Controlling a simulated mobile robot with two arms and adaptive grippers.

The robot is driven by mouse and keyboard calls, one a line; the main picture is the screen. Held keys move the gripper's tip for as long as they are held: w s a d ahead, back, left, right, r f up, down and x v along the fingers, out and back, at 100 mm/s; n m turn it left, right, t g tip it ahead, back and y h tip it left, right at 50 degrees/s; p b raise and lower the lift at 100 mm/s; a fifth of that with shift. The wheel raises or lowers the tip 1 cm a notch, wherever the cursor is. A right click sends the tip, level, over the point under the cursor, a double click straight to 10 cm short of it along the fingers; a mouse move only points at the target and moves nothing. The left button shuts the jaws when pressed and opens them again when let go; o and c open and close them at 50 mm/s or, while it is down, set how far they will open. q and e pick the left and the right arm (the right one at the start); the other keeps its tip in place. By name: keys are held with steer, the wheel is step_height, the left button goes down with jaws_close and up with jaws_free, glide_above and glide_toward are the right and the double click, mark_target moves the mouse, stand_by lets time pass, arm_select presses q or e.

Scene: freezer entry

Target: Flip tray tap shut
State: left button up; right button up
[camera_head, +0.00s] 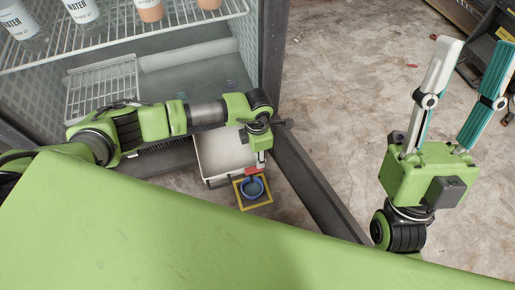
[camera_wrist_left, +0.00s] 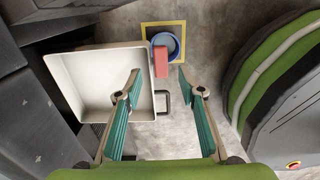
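The white tray (camera_head: 215,150) sits low in front of the fridge opening; its white rim also shows in the left wrist view (camera_wrist_left: 100,48). The red tap (camera_wrist_left: 160,62) is by the tray's edge, above a blue bucket (camera_wrist_left: 172,43); the tap also shows in the head view (camera_head: 251,171). My left gripper (camera_wrist_left: 159,75) is open and empty, its fingertips apart on either side of the tap's near end. I cannot tell whether they touch it. In the head view the left arm partly hides the tray. My right gripper (camera_head: 477,50) is open and empty, away at the right.
The bucket stands on a yellow-framed mat (camera_head: 252,205). A black handle (camera_wrist_left: 162,101) is at the tray's side. A dark frame post (camera_head: 315,190) runs right of the tray. Wire shelves with bottles (camera_head: 85,10) are inside the fridge. Open floor (camera_head: 340,90) lies between it and my right gripper.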

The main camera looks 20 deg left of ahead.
arm_select(q)
step_height(320, 180, up, 4)
steer(key=shift+f, duration=0.15)
stand_by(0.6)
